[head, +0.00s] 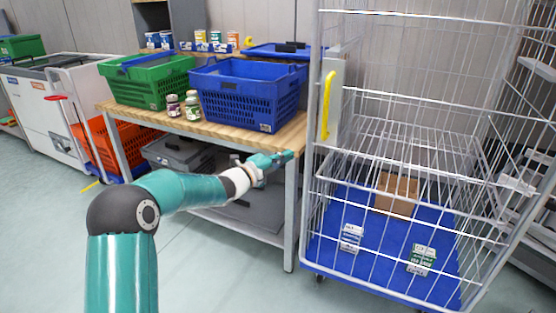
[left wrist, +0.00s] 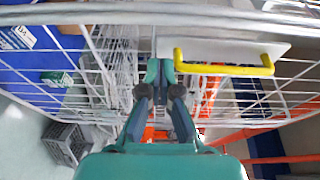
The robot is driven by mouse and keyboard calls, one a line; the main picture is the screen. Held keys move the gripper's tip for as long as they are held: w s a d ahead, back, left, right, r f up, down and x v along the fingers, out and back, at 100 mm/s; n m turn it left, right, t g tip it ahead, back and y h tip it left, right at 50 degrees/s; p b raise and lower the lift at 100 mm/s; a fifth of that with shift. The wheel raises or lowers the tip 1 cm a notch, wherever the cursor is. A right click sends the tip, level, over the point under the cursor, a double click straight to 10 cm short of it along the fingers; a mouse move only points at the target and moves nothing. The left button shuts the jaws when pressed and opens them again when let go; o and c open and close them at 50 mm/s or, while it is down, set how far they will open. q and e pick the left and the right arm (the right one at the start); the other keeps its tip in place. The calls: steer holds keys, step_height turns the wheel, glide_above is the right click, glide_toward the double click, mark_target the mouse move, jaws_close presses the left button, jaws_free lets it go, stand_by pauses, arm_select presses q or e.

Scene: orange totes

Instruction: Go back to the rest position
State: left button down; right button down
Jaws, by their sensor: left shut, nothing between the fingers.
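My left arm comes in from the left in the head view, and its gripper (head: 272,160) is at the right front edge of the wooden table (head: 285,137), close to the wire cage trolley (head: 312,180). The left gripper is shut and empty. In the left wrist view its fingers (left wrist: 159,72) are together, pointing toward the cage wires (left wrist: 100,60) and the yellow handle (left wrist: 225,70). I cannot tell whether the fingers touch the wires. My right gripper does not show in either view.
A green crate (head: 150,82), a blue crate (head: 245,100) and two jars (head: 192,106) stand on the table. Orange totes (head: 115,140) are at the left below. The cage holds a cardboard box (head: 397,193) and small cartons (head: 421,258). The floor at the front is clear.

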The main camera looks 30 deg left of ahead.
arm_select(q)
steer(key=s+d+f+n+g+h, duration=0.2)
steer(key=d+f+g, duration=0.1)
steer(key=d+f, duration=1.1)
steer(key=s+d+f+n+g, duration=0.2)
steer(key=s+d+f+n, duration=0.15)
steer(key=f, duration=0.45)
steer(key=s+d+f+n+g, duration=0.2)
steer(key=s+d+f, duration=0.3)
steer(key=f, duration=0.2)
steer(key=s+d+f+n+g, duration=0.2)
steer(key=s+f+n+g, duration=0.1)
steer(key=s+f, duration=0.3)
steer(key=s+d+f+n+g, duration=0.2)
steer(key=s+d+f+n, duration=0.15)
steer(key=s, duration=0.45)
steer(key=s+f+n+g+y, duration=0.1)
steer(key=s+f+n+g, duration=0.1)
steer(key=s+n, duration=0.35)
steer(key=s+f+n+g, duration=0.1)
steer(key=s+n+g, duration=0.2)
steer(key=s, duration=0.6)
step_height(320, 180, up, 23)
steer(key=p, duration=2.3)
steer(key=shift+a+r, duration=0.15)
steer(key=shift+a, duration=0.3)
